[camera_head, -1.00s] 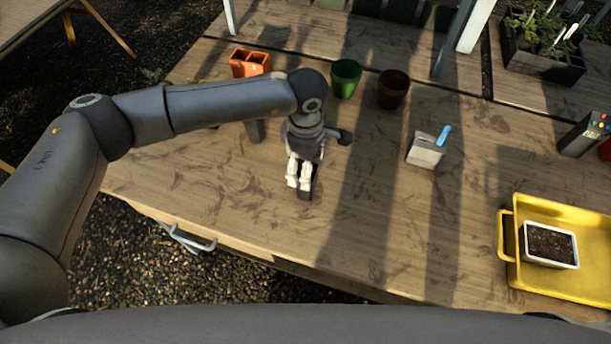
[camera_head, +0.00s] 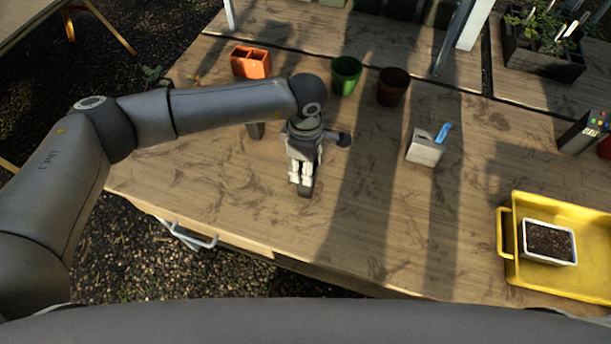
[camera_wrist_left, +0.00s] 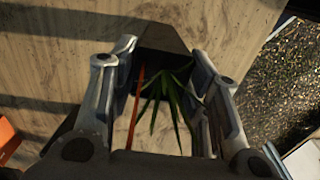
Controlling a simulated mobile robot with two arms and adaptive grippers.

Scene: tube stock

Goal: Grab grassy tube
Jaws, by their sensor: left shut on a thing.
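The grassy tube shows in the left wrist view as a dark tube (camera_wrist_left: 168,38) with narrow green leaves (camera_wrist_left: 176,90) and a thin orange-red stick beside them. My left gripper (camera_head: 302,180) points down over the middle of the wooden table. Its two fingers (camera_wrist_left: 163,58) are shut on the tube, one on each side. In the head view a dark bit of the tube (camera_head: 306,190) shows at the fingertips, and the leaves are hidden by my wrist. I cannot tell whether the tube touches the table. My right gripper is not in view.
An orange-red divided holder (camera_head: 250,62), a green pot (camera_head: 346,76) and a brown pot (camera_head: 392,87) stand behind. A grey box with a blue-handled tool (camera_head: 425,150) is to the right. A yellow tray (camera_head: 508,262) holds a soil-filled pot (camera_head: 549,243). The table's front is clear.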

